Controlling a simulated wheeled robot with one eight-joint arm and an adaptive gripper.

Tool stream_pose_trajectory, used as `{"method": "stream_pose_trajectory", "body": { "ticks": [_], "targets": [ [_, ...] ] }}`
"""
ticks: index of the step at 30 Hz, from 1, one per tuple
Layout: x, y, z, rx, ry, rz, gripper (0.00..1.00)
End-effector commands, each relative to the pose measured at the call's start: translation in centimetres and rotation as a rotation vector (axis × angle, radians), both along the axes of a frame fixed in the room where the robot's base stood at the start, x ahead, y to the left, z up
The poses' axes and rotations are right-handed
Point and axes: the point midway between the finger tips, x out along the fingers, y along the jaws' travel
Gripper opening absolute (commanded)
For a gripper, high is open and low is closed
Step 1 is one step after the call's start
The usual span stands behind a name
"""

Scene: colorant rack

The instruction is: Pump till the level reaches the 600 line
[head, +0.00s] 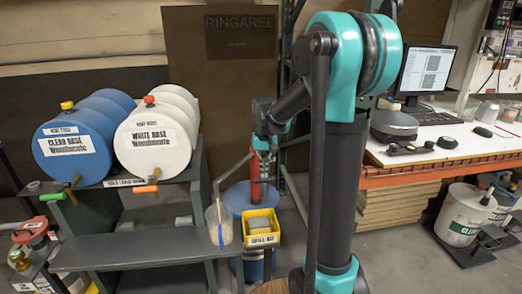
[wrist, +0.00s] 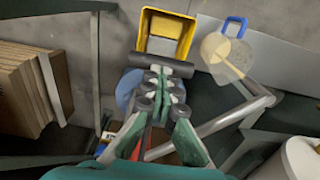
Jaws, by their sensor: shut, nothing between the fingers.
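The red pump (head: 255,188) stands on a blue drum (head: 238,196) on the floor. Its grey spout pipe (wrist: 235,112) runs toward a translucent jug (head: 213,232) with a blue handle. The jug stands at the end of the grey shelf and also shows in the wrist view (wrist: 232,62). It holds some pale liquid; its marks and exact level are too small to read. My gripper (head: 263,152) is shut and empty at the pump's top. In the wrist view, a dark crossbar (wrist: 145,68) lies at my fingertips (wrist: 160,82); I cannot tell whether they touch.
A yellow spill-kit bin (head: 262,239) is beside the jug. Blue (head: 72,155) and white (head: 152,138) base drums lie on the rack at left. A desk (head: 440,153) with a monitor (head: 425,72) is at right.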

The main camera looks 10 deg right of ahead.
Motion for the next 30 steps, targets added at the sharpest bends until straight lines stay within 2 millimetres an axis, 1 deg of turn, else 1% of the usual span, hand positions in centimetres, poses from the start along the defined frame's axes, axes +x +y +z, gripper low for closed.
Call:
{"method": "stream_pose_trajectory", "body": {
  "ticks": [10, 13, 17, 30],
  "targets": [
    [-0.1, 0.0, -2.3, 0.000, 0.001, 0.000, 0.00],
    [-0.1, 0.0, -2.0, 0.000, 0.001, 0.000, 0.00],
    [-0.1, 0.0, -0.9, 0.000, 0.001, 0.000, 0.00],
    [-0.1, 0.0, 4.0, 0.000, 0.000, 0.000, 0.00]
  ]
}}
